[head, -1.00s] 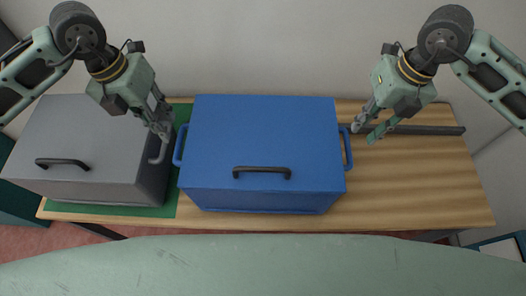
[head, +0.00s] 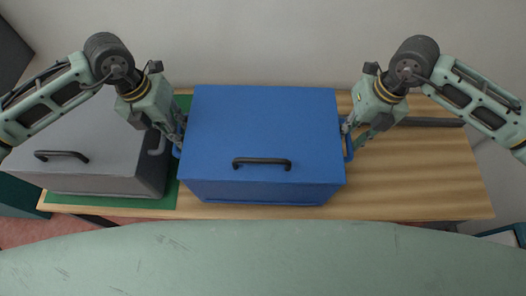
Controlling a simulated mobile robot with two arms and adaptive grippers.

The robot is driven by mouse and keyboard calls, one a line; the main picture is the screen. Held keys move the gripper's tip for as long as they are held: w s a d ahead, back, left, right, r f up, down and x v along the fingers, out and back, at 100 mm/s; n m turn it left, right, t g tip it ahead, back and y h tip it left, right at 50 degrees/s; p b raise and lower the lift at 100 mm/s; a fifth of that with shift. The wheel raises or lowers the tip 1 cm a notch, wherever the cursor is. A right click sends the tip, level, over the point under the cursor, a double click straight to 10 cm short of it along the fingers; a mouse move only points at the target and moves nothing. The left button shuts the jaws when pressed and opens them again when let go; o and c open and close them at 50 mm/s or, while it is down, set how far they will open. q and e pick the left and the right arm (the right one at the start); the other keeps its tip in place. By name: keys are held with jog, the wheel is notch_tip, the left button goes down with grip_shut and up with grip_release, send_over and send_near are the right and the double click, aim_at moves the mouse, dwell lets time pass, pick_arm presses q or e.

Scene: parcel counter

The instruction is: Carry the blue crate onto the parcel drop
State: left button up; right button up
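The blue crate (head: 260,125) stands closed on the wooden counter, with a dark handle on its front edge and a blue loop handle at each side. My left gripper (head: 179,139) is at the left side handle, between the blue crate and the grey crate. My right gripper (head: 350,136) is at the right side handle (head: 349,148), its fingers close around it. The fingers overlap the handles, so I cannot tell whether either gripper is closed on them. A green mat (head: 120,202) shows under the grey crate; I cannot tell whether it is the parcel drop.
A grey crate (head: 85,150) with a dark handle stands on the mat, close to the left of the blue crate. A dark bar (head: 430,122) lies at the back right. The wooden counter (head: 420,175) is clear on the right.

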pick_arm(q)
grip_shut()
pick_arm(e)
grip_shut()
pick_arm(q)
jog(key=shift+d+r, duration=0.1)
pick_arm(e)
jog(key=shift+a+r, duration=0.1)
